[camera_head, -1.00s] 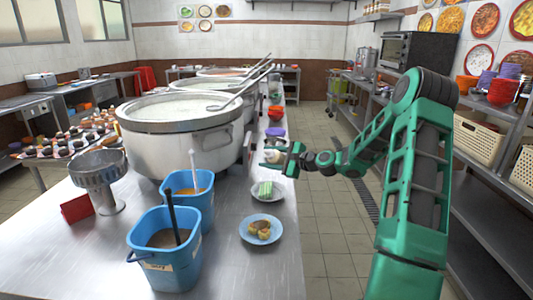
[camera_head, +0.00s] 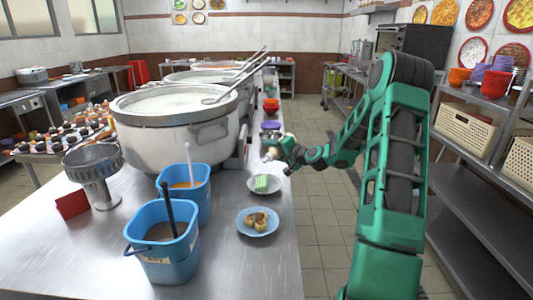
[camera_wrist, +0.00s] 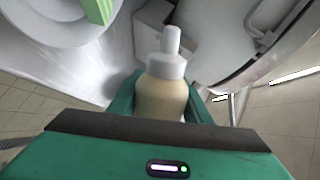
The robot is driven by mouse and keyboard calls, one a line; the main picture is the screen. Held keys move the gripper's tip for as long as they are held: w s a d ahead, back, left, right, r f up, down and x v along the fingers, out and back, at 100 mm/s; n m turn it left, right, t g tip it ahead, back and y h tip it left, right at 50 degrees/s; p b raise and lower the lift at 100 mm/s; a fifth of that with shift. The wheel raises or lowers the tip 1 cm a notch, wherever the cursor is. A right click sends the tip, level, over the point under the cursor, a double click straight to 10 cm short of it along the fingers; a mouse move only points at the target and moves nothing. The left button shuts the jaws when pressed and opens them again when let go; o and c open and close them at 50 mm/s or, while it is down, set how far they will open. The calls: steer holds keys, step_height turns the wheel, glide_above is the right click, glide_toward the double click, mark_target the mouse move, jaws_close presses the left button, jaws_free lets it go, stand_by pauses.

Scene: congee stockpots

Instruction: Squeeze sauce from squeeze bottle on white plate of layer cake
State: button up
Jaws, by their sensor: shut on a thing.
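The squeeze bottle (camera_wrist: 163,97) has a pale cream body and a white cap with a nozzle. My gripper (camera_wrist: 160,108) is shut around its body in the wrist view. The white plate (camera_head: 279,187) holds a green layer cake (camera_head: 262,183) on the steel counter. The plate (camera_wrist: 62,40) and cake (camera_wrist: 98,10) also show at the upper left in the wrist view. In the head view my gripper (camera_head: 274,149) is just beyond the plate, above the counter's right edge. The bottle is small and partly hidden there, so its tilt is hard to tell.
A blue plate (camera_head: 242,228) with brown pieces stands nearer on the counter. Two blue buckets (camera_head: 165,256) and large stockpots (camera_head: 165,151) line the left. Shelving (camera_head: 470,190) is at the right, with open floor between.

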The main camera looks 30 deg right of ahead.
steer(key=shift+a+n+h, duration=0.2)
steer(key=shift+n+h, duration=0.1)
steer(key=shift+n, duration=0.6)
steer(key=shift+s+a+r+n+t+h, duration=0.2)
steer(key=shift+a+n, duration=0.25)
steer(key=shift+n, duration=0.45)
steer(key=shift+w+a+r+n+t+h, duration=0.1)
steer(key=shift+a+n+t+h, duration=0.35)
steer(key=shift+n, duration=0.45)
steer(key=shift+s+a+r+n+t+h, duration=0.15)
steer(key=shift+a+n, duration=0.35)
steer(key=shift+n, duration=0.4)
steer(key=shift+s, duration=0.3)
steer(key=c, duration=0.3)
steer(key=shift+c, duration=0.2)
